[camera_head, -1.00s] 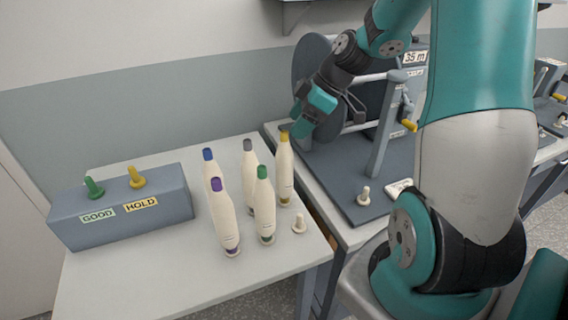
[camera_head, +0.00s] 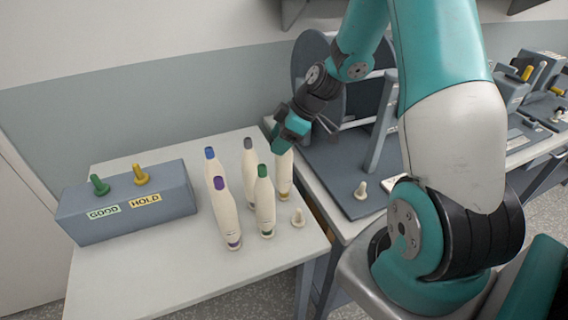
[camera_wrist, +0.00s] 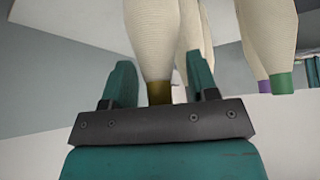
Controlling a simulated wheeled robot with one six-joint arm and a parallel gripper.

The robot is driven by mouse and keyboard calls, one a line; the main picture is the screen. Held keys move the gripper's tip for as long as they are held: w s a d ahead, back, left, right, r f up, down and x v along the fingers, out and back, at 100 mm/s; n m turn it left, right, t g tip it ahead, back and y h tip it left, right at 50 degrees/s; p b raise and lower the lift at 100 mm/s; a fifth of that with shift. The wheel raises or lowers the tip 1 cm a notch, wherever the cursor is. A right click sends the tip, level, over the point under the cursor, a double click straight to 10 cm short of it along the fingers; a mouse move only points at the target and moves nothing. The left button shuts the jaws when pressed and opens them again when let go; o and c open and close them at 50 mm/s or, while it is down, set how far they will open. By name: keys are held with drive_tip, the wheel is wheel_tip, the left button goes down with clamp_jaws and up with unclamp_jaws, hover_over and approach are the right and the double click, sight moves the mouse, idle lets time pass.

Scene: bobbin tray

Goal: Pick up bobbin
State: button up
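Several cream bobbins with coloured tips stand upright on the white table: blue (camera_head: 219,181), purple (camera_head: 229,217), grey (camera_head: 250,172) and green (camera_head: 264,203). The yellow bobbin (camera_head: 285,178) stands at the back right, and my gripper (camera_head: 287,145) hides its tip in the head view. In the wrist view my gripper (camera_wrist: 160,82) is open, with the yellow bobbin (camera_wrist: 157,40) between its fingers and its dark yellow end near the palm. Gaps show on both sides of it. The purple (camera_wrist: 255,50) and green (camera_wrist: 275,40) bobbins lie outside the fingers, to the right.
A grey box (camera_head: 125,220) with GOOD and HOLD labels bears a green peg (camera_head: 99,185) and a yellow peg (camera_head: 141,175). An empty cream peg (camera_head: 298,217) stands right of the bobbins. Another peg (camera_head: 361,190) stands on the grey reel machine beside the table. The table front is clear.

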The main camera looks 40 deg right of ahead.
clamp_jaws()
drive_tip(key=shift+r, duration=0.1)
